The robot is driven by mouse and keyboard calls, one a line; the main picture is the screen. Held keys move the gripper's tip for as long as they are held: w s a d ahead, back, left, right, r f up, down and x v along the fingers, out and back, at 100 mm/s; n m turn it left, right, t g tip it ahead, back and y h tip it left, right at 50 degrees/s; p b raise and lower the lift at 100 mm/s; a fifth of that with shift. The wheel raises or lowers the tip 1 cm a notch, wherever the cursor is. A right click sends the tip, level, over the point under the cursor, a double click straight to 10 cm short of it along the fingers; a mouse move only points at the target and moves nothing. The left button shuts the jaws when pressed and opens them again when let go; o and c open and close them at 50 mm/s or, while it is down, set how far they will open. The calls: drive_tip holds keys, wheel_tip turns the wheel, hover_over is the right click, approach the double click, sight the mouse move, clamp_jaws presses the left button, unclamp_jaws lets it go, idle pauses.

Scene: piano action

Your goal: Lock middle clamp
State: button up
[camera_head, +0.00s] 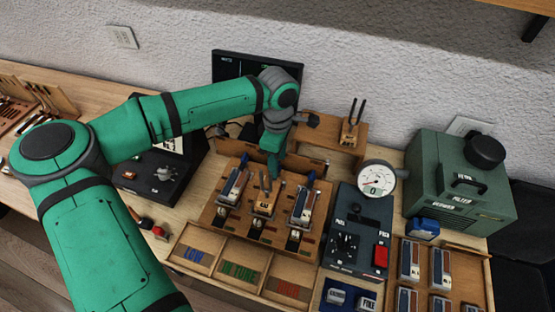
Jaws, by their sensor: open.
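A wooden work board (210,222) holds three stations side by side. The middle station (264,202) carries a light wooden block with two upright prongs, and small metal clamp parts (258,224) show in front of it. I cannot tell how the middle clamp's lever is set. The left station (232,187) and right station (303,207) each hold a long dark and silver piece. My gripper (273,172) points down just behind and above the middle station. It is open and seems empty; its fingers are small and partly merge with the board behind.
A dark control box with knobs and a red button (381,256) and a round gauge (376,179) stand right of the board. A green machine (455,185) is farther right. Compartment trays (240,272) lie in front. A monitor (230,66) stands behind my arm.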

wheel_tip(320, 180, up, 11)
drive_tip(key=shift+f, duration=0.2)
idle(0.6)
